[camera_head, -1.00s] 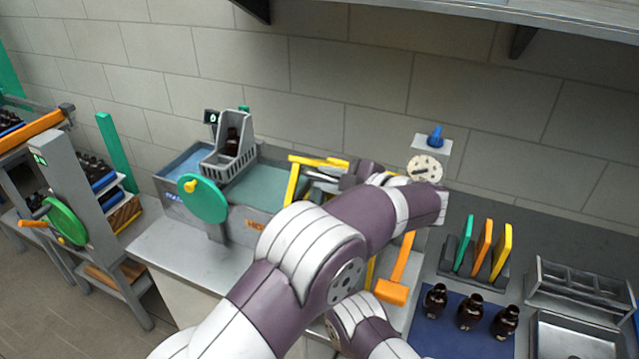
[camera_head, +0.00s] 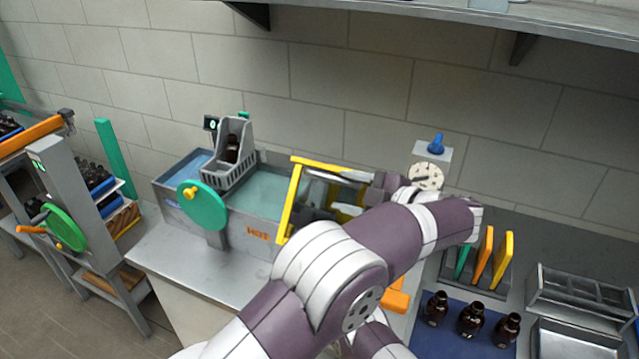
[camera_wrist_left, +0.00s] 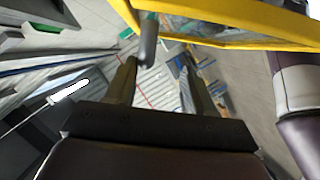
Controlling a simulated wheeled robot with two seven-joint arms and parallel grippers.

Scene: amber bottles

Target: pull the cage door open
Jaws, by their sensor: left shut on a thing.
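The cage door is a yellow frame with a clear pane (camera_head: 287,212), standing beside the hot bath; my arm covers its right part. In the left wrist view, the yellow frame (camera_wrist_left: 225,15) runs across the top, with a grey handle bar (camera_wrist_left: 148,38) hanging from it. My left gripper (camera_wrist_left: 160,72) is shut on this handle, with a finger on either side. In the head view the gripper (camera_head: 368,190) is partly hidden behind my arm. My right gripper is not in view.
A bath marked HOT (camera_head: 257,236) with a green wheel (camera_head: 203,205) and a grey basket (camera_head: 228,170) holding a bottle stands left. Amber bottles (camera_head: 471,318) stand on a blue mat at right, near coloured upright plates (camera_head: 503,258).

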